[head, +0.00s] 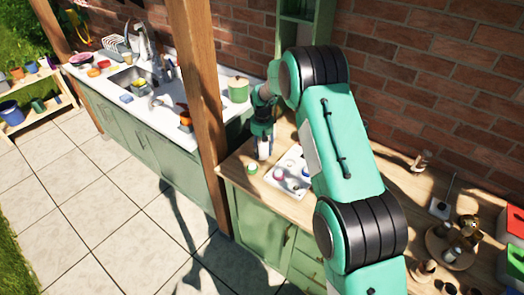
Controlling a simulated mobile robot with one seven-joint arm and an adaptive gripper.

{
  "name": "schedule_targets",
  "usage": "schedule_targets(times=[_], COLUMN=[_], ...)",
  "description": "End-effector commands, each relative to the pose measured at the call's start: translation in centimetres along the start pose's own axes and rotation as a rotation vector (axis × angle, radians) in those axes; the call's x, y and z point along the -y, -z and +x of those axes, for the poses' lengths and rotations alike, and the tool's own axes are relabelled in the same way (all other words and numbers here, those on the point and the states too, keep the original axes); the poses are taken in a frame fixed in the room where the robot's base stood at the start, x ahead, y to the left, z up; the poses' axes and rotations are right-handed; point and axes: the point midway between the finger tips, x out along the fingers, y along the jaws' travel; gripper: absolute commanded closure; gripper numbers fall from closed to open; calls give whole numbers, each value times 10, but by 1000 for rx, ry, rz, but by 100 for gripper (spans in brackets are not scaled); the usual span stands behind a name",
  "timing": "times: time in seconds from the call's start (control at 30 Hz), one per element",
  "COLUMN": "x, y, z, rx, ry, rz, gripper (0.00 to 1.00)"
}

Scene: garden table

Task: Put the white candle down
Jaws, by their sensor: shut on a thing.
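My gripper (263,138) points down over the left end of the wooden counter (238,180), just right of the wooden post. It is shut on a small white upright thing, which looks like the white candle (264,150). The candle's lower end is close to the counter; I cannot tell whether it touches. My arm covers part of the area to the right of the gripper.
A white tray (287,188) with several small items lies just right of the candle, partly behind my arm. A small green and white item (252,168) stands in front. A wooden post (200,90) rises at left. A round wooden board (436,246) with items is at right.

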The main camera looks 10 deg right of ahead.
Motion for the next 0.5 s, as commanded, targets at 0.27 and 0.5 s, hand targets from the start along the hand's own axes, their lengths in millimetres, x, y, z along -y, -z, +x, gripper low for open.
schedule_targets(times=[0.27,0.5], x=[0,0], y=[0,0], z=[3,3], rx=[0,0], ry=[0,0], rz=[0,0], gripper=[36,36])
